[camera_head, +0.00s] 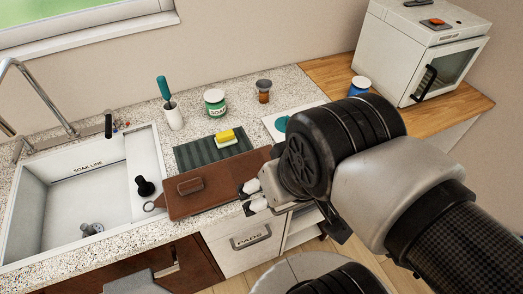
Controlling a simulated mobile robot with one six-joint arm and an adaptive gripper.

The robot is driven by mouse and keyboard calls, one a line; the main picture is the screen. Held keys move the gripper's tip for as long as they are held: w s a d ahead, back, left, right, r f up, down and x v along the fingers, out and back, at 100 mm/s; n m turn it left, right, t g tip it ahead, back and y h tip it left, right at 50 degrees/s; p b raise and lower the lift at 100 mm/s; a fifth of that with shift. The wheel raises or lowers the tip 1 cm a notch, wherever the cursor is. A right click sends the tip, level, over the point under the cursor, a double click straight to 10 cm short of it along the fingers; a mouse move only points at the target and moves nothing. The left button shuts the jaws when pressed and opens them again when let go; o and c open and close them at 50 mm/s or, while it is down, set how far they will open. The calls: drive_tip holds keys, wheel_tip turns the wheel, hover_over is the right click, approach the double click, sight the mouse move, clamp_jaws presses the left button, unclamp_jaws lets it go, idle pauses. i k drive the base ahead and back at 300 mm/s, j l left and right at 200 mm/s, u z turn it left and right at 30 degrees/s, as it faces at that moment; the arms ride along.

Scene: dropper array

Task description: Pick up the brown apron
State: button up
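The brown apron (222,192) lies flat along the front of the speckled counter, with a raised pocket-like patch on it and a ring-shaped loop at its left end. My gripper (247,198) is at the apron's lower right edge, reaching in from the right. Its two pale fingers with dark tips are spread apart. The fingertips overlap the apron's edge in the picture; I cannot tell whether they touch it. The apron's right end is partly hidden behind my gripper.
A sink (85,195) is at left. A dark ridged mat (195,153) with a yellow sponge (226,136) lies behind the apron. A brush holder (174,118), green-labelled jar (214,102) and small brown jar (264,92) stand further back. A white appliance (415,50) stands at right.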

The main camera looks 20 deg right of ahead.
sight(192, 192)
drive_tip(key=i+j+u, duration=0.15)
drive_tip(key=j, duration=0.25)
drive_tip(key=i+j+u, duration=0.15)
drive_tip(key=j, duration=0.25)
drive_tip(key=i+j+u, duration=0.15)
drive_tip(key=j, duration=0.2)
drive_tip(key=k, duration=0.05)
